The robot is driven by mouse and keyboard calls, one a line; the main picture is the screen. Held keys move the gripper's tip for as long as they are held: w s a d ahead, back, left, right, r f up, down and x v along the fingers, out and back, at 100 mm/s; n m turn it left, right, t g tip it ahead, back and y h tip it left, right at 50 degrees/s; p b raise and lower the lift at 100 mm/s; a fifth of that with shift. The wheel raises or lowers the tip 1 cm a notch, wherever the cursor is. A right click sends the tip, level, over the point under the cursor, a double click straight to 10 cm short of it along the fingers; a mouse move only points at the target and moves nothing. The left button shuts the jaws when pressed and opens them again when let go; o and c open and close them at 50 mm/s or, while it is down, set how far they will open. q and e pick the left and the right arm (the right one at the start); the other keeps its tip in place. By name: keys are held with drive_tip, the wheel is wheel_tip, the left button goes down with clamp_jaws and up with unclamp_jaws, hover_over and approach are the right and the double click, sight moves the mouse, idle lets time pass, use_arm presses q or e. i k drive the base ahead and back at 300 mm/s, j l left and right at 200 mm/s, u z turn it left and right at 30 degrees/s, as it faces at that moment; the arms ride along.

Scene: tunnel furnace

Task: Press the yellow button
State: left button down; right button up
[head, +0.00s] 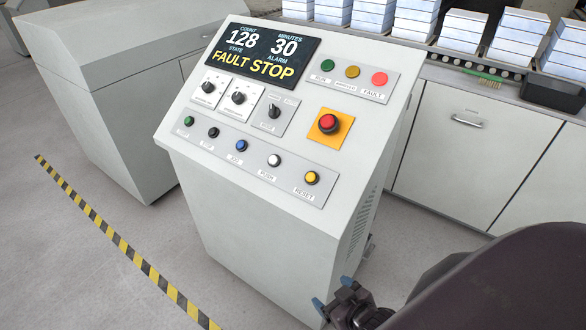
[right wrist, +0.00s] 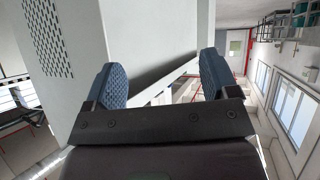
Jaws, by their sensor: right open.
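The yellow button (head: 312,177) is a small round cap at the right end of the lower button row on the control console (head: 275,215), above a label reading RESET. My right gripper (head: 333,306) shows low in the head view, below and in front of the button and well apart from it. In the right wrist view its two blue padded fingers (right wrist: 158,85) stand wide apart with nothing between them. The console's pale side (right wrist: 140,45) lies beyond the fingers. The yellow button does not show in the right wrist view. My left gripper is not in view.
The same row holds green, black, blue and white buttons. A red emergency button (head: 328,122) on a yellow-orange plate sits just above the yellow button. The display (head: 262,52) reads FAULT STOP. Grey cabinets (head: 470,145) stand behind at right. A striped floor line (head: 125,245) runs at left.

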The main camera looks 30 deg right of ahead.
sight(310, 177)
drive_tip(key=i+j, duration=0.15)
drive_tip(key=j, duration=0.25)
drive_tip(key=i+j, duration=0.2)
drive_tip(key=j, duration=0.15)
drive_tip(key=i+j, duration=0.15)
drive_tip(key=j, duration=0.25)
drive_tip(key=i+j, duration=0.2)
drive_tip(key=j, duration=0.15)
drive_tip(key=j+z, duration=0.1)
drive_tip(key=z, duration=0.25)
drive_tip(key=j+z, duration=0.1)
drive_tip(key=z, duration=0.25)
drive_tip(key=j+z, duration=0.15)
drive_tip(key=z, duration=1.4)
drive_tip(key=i+j, duration=0.05)
